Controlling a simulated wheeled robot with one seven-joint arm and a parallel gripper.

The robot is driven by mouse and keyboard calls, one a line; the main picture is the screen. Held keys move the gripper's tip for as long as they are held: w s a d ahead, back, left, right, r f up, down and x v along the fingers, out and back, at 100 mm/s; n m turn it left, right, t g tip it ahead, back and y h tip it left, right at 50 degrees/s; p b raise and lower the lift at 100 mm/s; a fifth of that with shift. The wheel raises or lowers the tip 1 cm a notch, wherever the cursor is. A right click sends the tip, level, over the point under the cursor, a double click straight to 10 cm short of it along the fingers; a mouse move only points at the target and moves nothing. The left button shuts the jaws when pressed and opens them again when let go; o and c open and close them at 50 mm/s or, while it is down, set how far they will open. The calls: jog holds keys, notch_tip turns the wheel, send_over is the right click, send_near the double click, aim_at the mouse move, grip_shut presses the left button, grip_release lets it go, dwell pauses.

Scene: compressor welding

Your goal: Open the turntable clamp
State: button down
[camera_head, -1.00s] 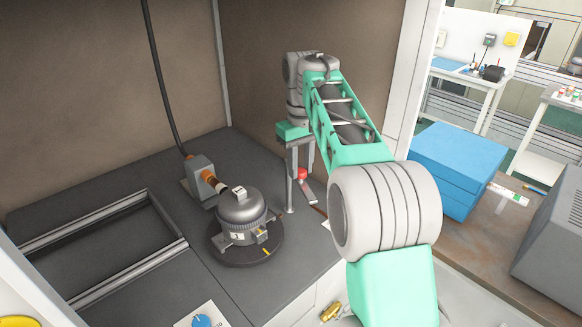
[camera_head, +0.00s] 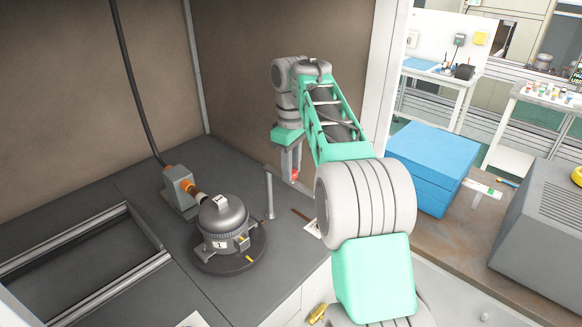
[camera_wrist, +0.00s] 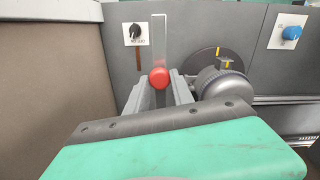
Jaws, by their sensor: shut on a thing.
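A red knob (camera_head: 295,174) sits between the fingertips of my gripper (camera_head: 289,163), above the dark bench. In the wrist view the red knob (camera_wrist: 158,77) shows between the two grey fingers of my gripper (camera_wrist: 161,92), which is shut on it. A grey upright bar (camera_head: 269,195) stands on the bench to the left of the knob. How the knob joins any lever is hidden by the fingers. The round turntable (camera_head: 234,264) carries a dark dome-topped compressor (camera_head: 223,220), left of my gripper. Small brackets with yellow marks sit at the compressor's base.
A grey motor-like unit with an orange collar (camera_head: 181,189) adjoins the compressor. A metal frame (camera_head: 113,277) lies at left. A brown slot (camera_head: 302,215) runs in the bench right of the bar. A blue box (camera_head: 432,165) stands at right. Cabin walls rise behind.

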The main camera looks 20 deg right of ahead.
jog(key=shift+r, duration=0.1)
jog(key=c, duration=1.1)
grip_release()
jog(key=shift+w, duration=0.1)
notch_tip(320, 180, up, 8)
jog(key=p, duration=0.7)
jog(key=shift+f, duration=0.2)
